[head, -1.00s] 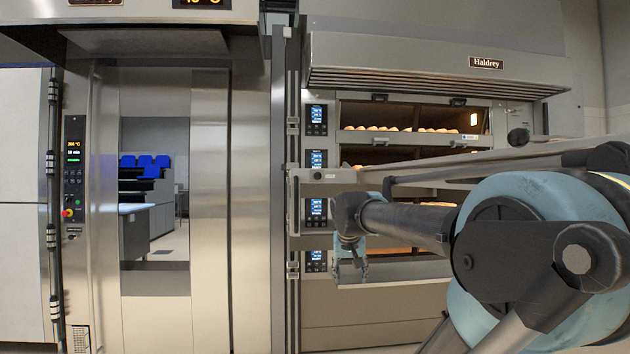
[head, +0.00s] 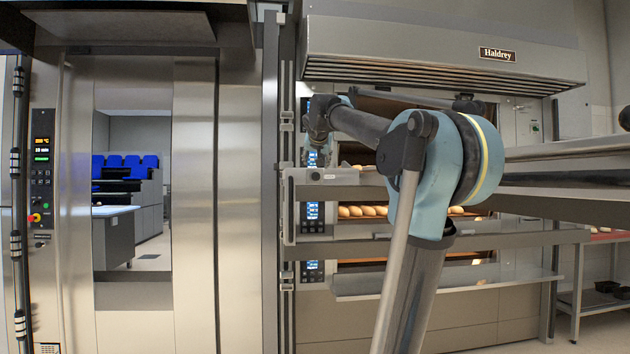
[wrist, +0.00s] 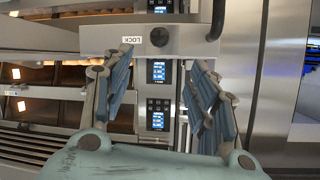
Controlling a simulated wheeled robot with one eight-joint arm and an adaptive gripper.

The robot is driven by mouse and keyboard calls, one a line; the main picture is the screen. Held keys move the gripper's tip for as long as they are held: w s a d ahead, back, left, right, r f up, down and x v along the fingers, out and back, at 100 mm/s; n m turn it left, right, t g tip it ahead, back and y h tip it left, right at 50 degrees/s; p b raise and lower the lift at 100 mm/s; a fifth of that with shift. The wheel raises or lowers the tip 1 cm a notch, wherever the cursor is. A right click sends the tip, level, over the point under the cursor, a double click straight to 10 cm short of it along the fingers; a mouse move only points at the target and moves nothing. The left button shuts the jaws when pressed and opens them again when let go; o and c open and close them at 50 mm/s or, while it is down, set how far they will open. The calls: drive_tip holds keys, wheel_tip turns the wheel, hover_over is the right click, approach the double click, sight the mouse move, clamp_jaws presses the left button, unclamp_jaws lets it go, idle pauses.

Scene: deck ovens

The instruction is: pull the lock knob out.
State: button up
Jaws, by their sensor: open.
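The lock knob (wrist: 159,37) is a small dark round knob on a steel plate (wrist: 185,42), beside an upside-down LOCK label (wrist: 132,40) in the wrist view. In the head view the knob (head: 315,175) sits at the left end of the loader's steel crosspiece (head: 350,178). My gripper (wrist: 163,62) is open and empty, its blue-grey fingers spread. In the wrist view the knob lies between and just beyond the fingertips, and I see no contact.
The deck oven holds rolls (head: 362,211) behind long steel shelves (head: 440,235). Control panels (head: 312,212) run down its left side. A vertical rail (head: 285,130) stands at left, beside a tall steel oven door (head: 195,200). A hood (head: 430,50) overhangs above.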

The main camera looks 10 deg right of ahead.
sight(316, 175)
drive_tip(key=x, duration=1.6)
drive_tip(key=shift+d+f, duration=0.15)
